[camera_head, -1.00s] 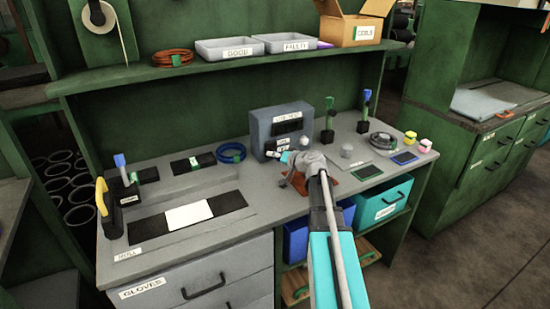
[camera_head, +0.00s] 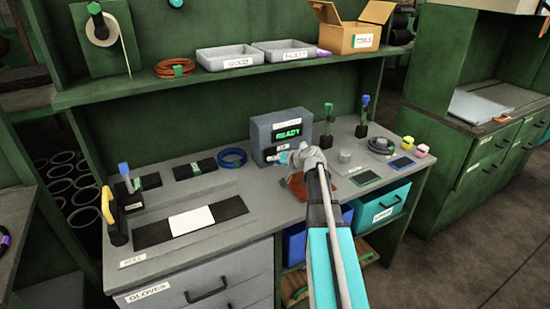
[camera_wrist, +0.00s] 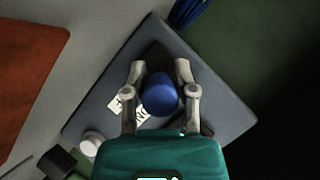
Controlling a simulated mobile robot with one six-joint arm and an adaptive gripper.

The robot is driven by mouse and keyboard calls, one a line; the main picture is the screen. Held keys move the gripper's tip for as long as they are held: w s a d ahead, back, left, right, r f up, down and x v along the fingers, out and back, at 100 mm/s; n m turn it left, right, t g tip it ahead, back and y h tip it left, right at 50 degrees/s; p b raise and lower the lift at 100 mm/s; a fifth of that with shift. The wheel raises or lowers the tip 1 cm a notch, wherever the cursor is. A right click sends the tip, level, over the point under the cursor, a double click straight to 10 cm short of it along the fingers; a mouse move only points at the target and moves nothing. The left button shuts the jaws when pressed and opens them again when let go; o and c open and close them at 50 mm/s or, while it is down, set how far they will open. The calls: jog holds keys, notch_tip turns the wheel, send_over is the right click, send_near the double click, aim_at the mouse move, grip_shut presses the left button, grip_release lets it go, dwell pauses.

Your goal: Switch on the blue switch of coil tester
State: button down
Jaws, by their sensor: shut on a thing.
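The coil tester (camera_head: 262,135) is a grey box at the back of the workbench. Its dark display (camera_head: 287,133) shows "READY" in green letters. In the wrist view the tester's grey face (camera_wrist: 215,105) lies below my gripper. The round blue switch (camera_wrist: 160,93) sits between the two grey fingers of my gripper (camera_wrist: 160,74), which is shut on it. In the head view my gripper (camera_head: 284,158) is at the lower front of the tester, and my arm hides part of the front and the switch.
An orange-brown mat (camera_head: 322,186) lies beneath my arm. Grey trays (camera_head: 226,60) stand on the shelf above.

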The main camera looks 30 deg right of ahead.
jog(key=shift+w+r+g+p, duration=0.1)
jog(key=shift+r+g+p, duration=0.6)
jog(key=shift+p, duration=0.65)
jog(key=shift+f+g+h, duration=0.2)
jog(key=shift+g+h, duration=0.1)
jog(key=shift+f, duration=0.1)
jog(key=shift+c, duration=2)
grip_release()
jog(key=shift+f+b, duration=0.2)
jog(key=shift+b, duration=0.1)
jog(key=t+b, duration=0.1)
jog(key=b, duration=0.1)
jog(key=shift+f+t+b, duration=0.3)
jog(key=shift+f, duration=0.05)
jog(key=t+b, duration=0.1)
jog(key=b, duration=0.1)
jog(key=t+b, duration=0.1)
jog(key=b, duration=0.1)
jog(key=shift+f+y, duration=0.35)
jog(key=shift+y, duration=0.05)
